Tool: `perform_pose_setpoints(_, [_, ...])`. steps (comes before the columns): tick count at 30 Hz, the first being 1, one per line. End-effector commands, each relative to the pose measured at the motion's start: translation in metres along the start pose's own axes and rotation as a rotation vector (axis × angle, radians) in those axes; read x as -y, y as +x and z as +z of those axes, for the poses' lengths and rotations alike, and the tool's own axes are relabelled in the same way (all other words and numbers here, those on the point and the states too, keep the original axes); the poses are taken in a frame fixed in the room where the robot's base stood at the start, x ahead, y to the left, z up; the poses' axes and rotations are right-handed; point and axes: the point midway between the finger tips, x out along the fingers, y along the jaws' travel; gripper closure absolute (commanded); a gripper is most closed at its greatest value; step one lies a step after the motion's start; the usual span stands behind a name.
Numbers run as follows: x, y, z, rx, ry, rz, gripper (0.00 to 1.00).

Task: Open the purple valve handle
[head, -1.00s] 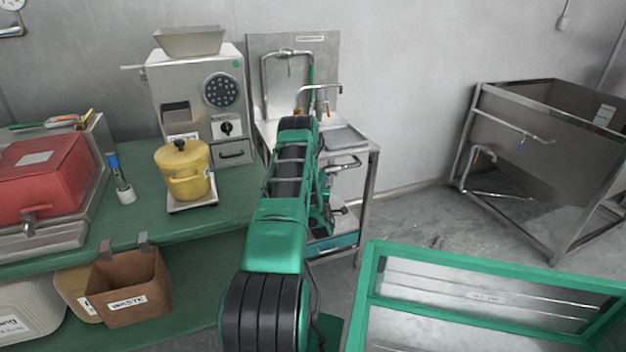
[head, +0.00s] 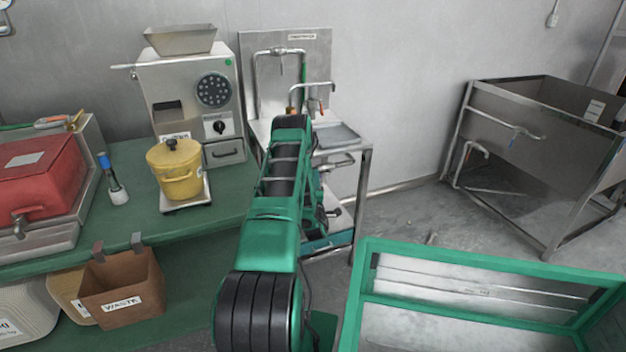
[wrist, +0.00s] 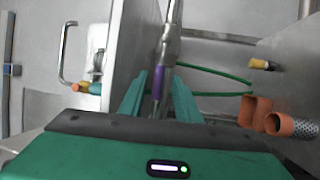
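The purple valve handle (wrist: 158,83) shows in the wrist view on a grey metal pipe. It lies between the two green fingers of my gripper (wrist: 157,86). The fingers stand apart with gaps visible on both sides of the handle; whether it is level with the fingertips or a little beyond them I cannot tell. In the head view my arm reaches to the steel sink stand (head: 360,180) against the wall. There the arm hides my gripper and the purple handle.
In the wrist view, a pale panel (wrist: 120,50) runs close beside the left finger. Orange cups (wrist: 255,108) and a green hose (wrist: 225,92) are at the right. In the head view, a green bench (head: 130,232) with a grinder (head: 190,95) and yellow pot (head: 178,172) stands left.

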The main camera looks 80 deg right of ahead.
Motion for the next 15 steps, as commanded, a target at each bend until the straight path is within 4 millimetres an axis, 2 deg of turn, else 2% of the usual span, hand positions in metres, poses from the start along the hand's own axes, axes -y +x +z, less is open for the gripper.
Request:
perform_pose_setpoints(9, [0.002, -0.060, 0.000, 0.002, 0.001, -0.005, 0.70])
perform_pose_setpoints(15, [0.002, -0.085, -0.002, 0.000, 0.001, -0.004, 0.70])
